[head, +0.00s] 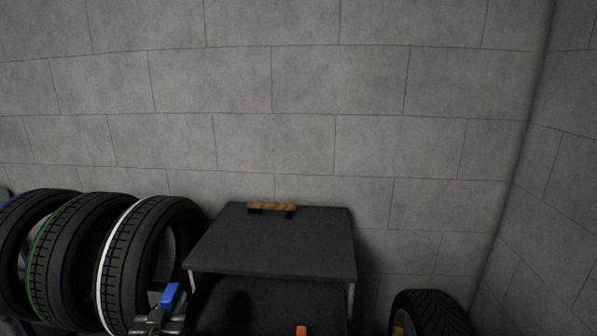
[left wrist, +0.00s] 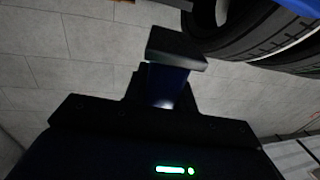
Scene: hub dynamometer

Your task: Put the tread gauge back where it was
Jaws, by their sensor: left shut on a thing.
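My left gripper (head: 158,318) is at the bottom of the head view, in front of the tire with the white stripe. It is shut on a small blue thing that sticks up from its jaws, which I take to be the tread gauge (head: 171,295). In the left wrist view a dark block and a dark blue part (left wrist: 165,85) show at the jaws; the gauge's full shape is hidden there. My right gripper is in neither view.
A dark two-level stand (head: 275,245) is right of the tires, with a wooden-handled thing (head: 272,207) at its back edge. An orange thing (head: 301,331) shows below its top. Several tires (head: 150,250) stand at the left; another tire (head: 430,312) is at the lower right.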

